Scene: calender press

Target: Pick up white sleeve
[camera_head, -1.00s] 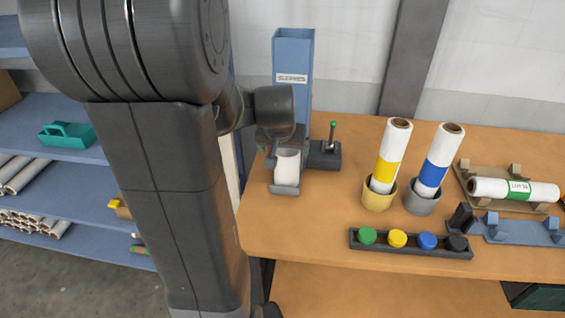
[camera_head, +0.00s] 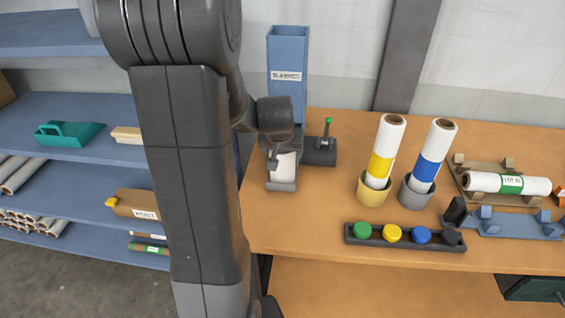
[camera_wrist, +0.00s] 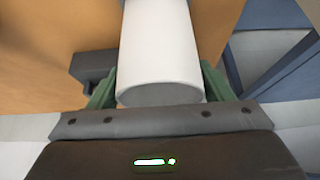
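The white sleeve (camera_head: 283,168) is a short plain white cylinder. It stands in a grey holder (camera_head: 281,187) at the left of the bench, below the blue chute. My gripper (camera_head: 277,152) is right at the sleeve's upper end and hides part of it. In the wrist view the sleeve (camera_wrist: 160,50) fills the middle, between the two green fingers of my gripper (camera_wrist: 160,80). One finger is on each side, close to the sleeve. The fingers are apart, and their tips are partly hidden by the sleeve.
A blue chute (camera_head: 288,75) and a green-tipped lever (camera_head: 327,135) stand close by. To the right are yellow-banded (camera_head: 384,150) and blue-banded (camera_head: 433,155) rolls in cups. A tray of coloured caps (camera_head: 405,243) lies in front. Blue shelves (camera_head: 80,105) are at left.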

